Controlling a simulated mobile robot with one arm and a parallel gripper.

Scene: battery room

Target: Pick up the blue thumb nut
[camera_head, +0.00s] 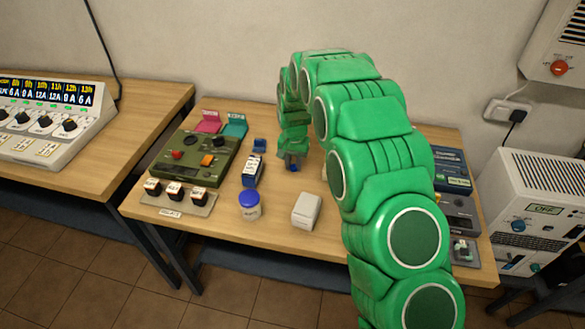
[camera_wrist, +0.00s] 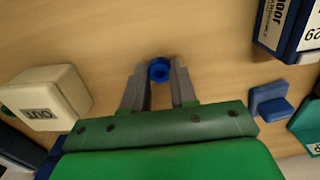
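The blue thumb nut (camera_wrist: 159,70) is a small round blue piece with a dark hole in its middle. In the wrist view it sits between the tips of my gripper (camera_wrist: 159,78), with a grey finger against each side and no clear gap. In the head view my gripper (camera_head: 292,160) points down over the middle of the wooden table, and the blue nut (camera_head: 293,168) shows at its lower end. Whether the nut touches the tabletop is hard to tell.
A white block (camera_head: 306,211), a blue-lidded jar (camera_head: 249,206), a blue-and-white box (camera_head: 252,171) and a small blue block (camera_head: 259,145) stand nearby on the table (camera_head: 275,232). A green control panel (camera_head: 195,157) is at left. Dark devices (camera_head: 453,178) are at right beyond my arm.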

